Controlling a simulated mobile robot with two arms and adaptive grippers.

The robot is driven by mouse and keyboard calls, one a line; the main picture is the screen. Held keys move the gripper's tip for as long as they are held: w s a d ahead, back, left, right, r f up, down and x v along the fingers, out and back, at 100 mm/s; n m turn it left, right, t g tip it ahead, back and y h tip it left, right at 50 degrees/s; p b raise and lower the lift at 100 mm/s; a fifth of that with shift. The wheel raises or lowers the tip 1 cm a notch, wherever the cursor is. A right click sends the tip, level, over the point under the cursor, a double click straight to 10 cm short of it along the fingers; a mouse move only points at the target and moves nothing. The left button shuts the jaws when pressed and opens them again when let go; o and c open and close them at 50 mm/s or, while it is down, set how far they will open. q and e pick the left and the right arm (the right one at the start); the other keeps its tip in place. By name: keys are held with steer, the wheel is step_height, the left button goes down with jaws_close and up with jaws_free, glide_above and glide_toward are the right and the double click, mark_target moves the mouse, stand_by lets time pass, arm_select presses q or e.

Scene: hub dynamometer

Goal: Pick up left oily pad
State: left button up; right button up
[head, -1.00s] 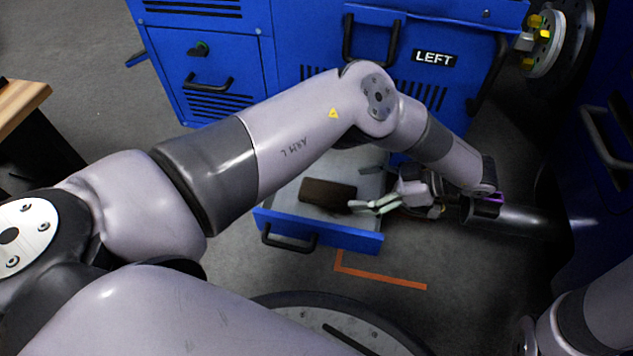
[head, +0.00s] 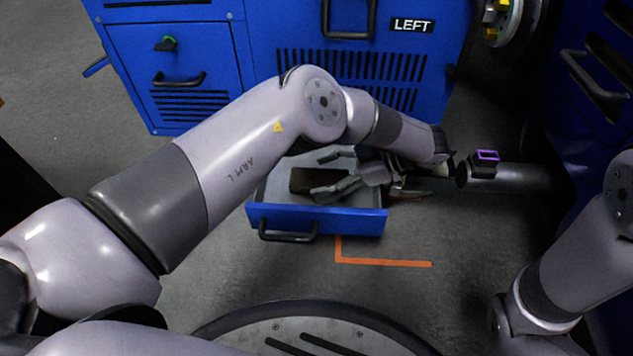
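The oily pad (head: 305,181) is a dark brown block lying in the open blue drawer (head: 315,219), low on the cabinet marked LEFT. My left gripper (head: 328,173) reaches in from the right, over the drawer. Its pale fingers are spread, one on the far side and one on the near side of the pad's right end. Whether they touch the pad cannot be told.
The blue cabinet (head: 430,75) stands behind the drawer, with a LEFT label (head: 412,25). A dark cylinder (head: 515,178) with a purple-lit part lies right of my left wrist. An orange corner line (head: 385,263) marks the floor in front. Grey floor before the drawer is clear.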

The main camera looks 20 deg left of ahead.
arm_select(q)
steer(key=c, duration=1.2)
